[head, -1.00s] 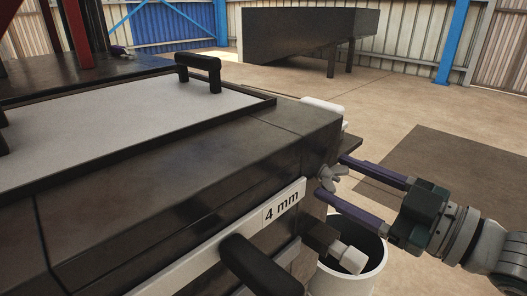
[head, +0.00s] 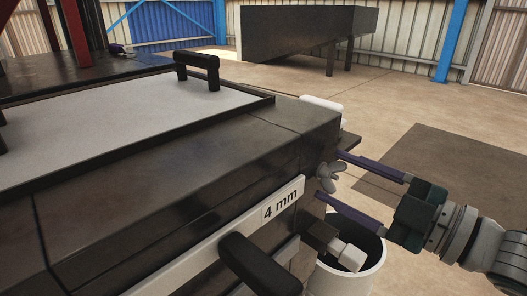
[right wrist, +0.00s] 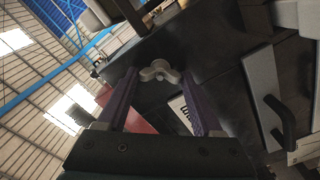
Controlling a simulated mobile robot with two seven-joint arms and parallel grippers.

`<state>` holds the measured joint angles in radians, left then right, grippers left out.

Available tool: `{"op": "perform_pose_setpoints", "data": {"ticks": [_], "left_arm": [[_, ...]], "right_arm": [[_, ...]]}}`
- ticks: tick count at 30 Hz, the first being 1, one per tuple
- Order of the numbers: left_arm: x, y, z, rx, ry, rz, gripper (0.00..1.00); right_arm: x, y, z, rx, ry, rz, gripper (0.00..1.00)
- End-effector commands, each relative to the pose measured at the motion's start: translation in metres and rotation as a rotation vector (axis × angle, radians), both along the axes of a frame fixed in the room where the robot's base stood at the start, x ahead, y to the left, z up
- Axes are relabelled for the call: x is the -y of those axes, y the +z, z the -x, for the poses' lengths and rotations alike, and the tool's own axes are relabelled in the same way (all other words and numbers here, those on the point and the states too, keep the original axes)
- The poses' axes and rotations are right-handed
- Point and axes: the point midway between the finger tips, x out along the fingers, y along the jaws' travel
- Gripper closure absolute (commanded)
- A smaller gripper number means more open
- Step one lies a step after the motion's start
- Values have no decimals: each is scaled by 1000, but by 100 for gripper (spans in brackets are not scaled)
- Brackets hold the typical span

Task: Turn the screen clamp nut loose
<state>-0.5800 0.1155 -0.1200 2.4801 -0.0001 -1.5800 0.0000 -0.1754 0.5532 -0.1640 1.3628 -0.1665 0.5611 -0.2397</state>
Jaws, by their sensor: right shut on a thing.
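The screen clamp nut is a grey wing nut (head: 326,181) on the near right end of the dark machine frame (head: 230,140). In the right wrist view the wing nut (right wrist: 159,71) sits between the fingertips, its wings spread toward both fingers. My right gripper (head: 330,175) comes in from the right with its two purple fingers on either side of the nut; it also shows in the right wrist view (right wrist: 160,76). It is shut on the nut. The finger contact is too small to see clearly. My left gripper is not in view.
A white bucket (head: 350,276) stands under the gripper. A black handle (head: 197,66) rises from the pale screen (head: 120,125). Open floor lies to the right.

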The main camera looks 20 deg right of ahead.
Motion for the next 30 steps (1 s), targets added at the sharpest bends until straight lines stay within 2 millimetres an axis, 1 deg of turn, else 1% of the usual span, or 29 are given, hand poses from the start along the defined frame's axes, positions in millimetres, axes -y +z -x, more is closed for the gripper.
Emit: {"op": "perform_pose_setpoints", "data": {"ticks": [6, 7, 14, 15, 23, 26, 30], "left_arm": [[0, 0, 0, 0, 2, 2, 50], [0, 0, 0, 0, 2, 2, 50], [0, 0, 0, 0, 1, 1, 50], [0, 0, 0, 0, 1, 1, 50], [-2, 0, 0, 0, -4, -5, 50], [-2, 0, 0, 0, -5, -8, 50], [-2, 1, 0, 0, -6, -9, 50]], "right_arm": [[0, 0, 0, 2, 1, 6, 88], [0, 0, 0, 2, 1, 6, 30], [0, 0, 0, 1, 1, 4, 4], [0, 0, 0, 0, 1, 3, 3], [1, 0, 2, 0, 1, 2, 3], [4, -1, 10, -2, 1, 2, 3], [14, -2, 33, -5, 1, 3, 3]]}}
